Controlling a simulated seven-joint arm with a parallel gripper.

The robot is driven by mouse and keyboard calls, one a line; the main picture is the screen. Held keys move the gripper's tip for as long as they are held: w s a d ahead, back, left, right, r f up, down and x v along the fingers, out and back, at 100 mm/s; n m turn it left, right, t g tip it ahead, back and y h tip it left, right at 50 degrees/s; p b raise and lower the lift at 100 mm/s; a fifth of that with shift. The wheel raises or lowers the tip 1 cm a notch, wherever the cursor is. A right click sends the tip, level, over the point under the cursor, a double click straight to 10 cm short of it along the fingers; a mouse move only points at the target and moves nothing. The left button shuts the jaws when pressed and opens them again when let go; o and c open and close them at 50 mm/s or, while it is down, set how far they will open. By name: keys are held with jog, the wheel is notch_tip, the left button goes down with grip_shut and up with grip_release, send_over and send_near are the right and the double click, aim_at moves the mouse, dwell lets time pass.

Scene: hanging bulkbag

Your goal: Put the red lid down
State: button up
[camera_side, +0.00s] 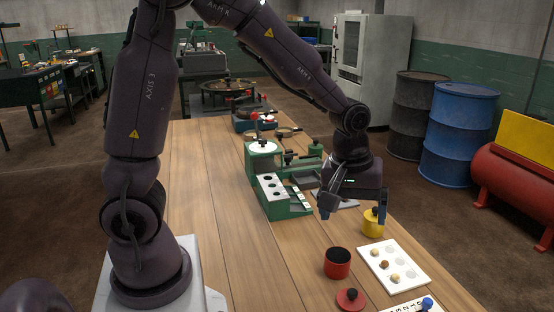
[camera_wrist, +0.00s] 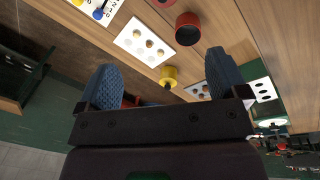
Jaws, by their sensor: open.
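The red lid (camera_side: 350,300) with its dark knob lies on the wooden table, apart from the red pot (camera_side: 337,256) and in front of it. The pot is open and dark inside. In the wrist view the red pot (camera_wrist: 187,30) is whole, and a red piece at the top edge, likely the lid, is cut off. My gripper (camera_side: 353,208) is open and empty, above the table by the yellow lidded pot (camera_side: 372,225). In the wrist view the yellow pot (camera_wrist: 168,74) shows between the open fingers; I cannot tell whether they touch it.
A white tray (camera_side: 420,276) with several brownish balls lies right of the red pot. A blue-knobbed piece (camera_side: 427,303) is on a white lettered card at the front edge. A green fixture (camera_side: 290,207) stands behind left. The table's left side is clear.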

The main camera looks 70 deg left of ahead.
jog(key=s+r+m+t, duration=0.4)
jog(key=s+r+m, duration=0.6)
jog(key=s, duration=0.5)
notch_tip(320, 180, up, 2)
jog(key=shift+a+r+m, duration=0.15)
jog(key=shift+a+m, duration=0.25)
jog(key=shift+a, duration=0.05)
